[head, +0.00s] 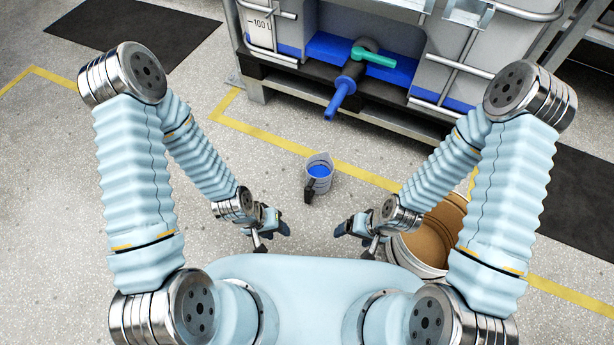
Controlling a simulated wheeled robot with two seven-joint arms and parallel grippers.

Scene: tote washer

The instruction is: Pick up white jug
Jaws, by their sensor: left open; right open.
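The white jug (326,184) stands upright on the speckled floor, just in front of the yellow line. It has a dark handle on its lower left side, and blue shows inside it. My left gripper (270,233) is open and empty, to the left of the jug and nearer to me. My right gripper (353,234) is open and empty, to the right of the jug and nearer to me. Neither gripper touches the jug.
A tank with a blue outlet pipe (341,98) and teal valve handle (374,57) stands on a dark pallet behind the jug. A round tub (412,262), brown inside, is partly hidden by my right arm. Dark mats (133,32) lie at both sides. Floor around the jug is clear.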

